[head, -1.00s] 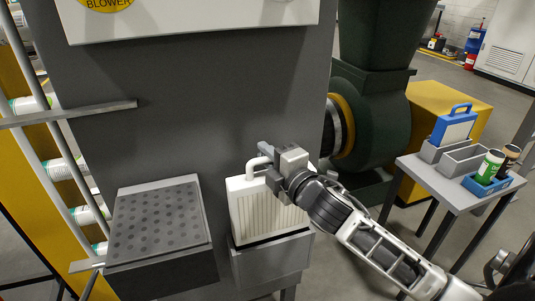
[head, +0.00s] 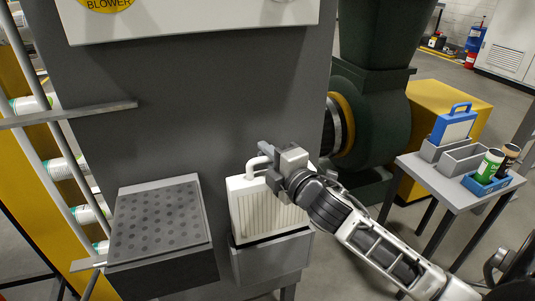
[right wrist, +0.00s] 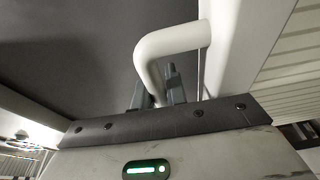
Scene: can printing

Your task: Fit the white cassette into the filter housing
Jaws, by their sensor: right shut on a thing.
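The white cassette (head: 262,211) is a ribbed panel with a white loop handle on top. It stands upright in the head view, with its lower edge at the grey filter housing (head: 272,262), an open box on the front of the machine. I cannot tell how deep the cassette sits in it. My right gripper (head: 268,170) is shut on the cassette's handle, which also shows in the right wrist view (right wrist: 172,42) between the fingers. My left gripper is not in view.
A grey box with a perforated top (head: 158,222) stands left of the housing. A small table (head: 455,192) at the right holds a blue-handled cassette (head: 453,127), grey holders and two cans in a blue tray (head: 487,184). A dark green blower (head: 372,130) stands behind my right arm.

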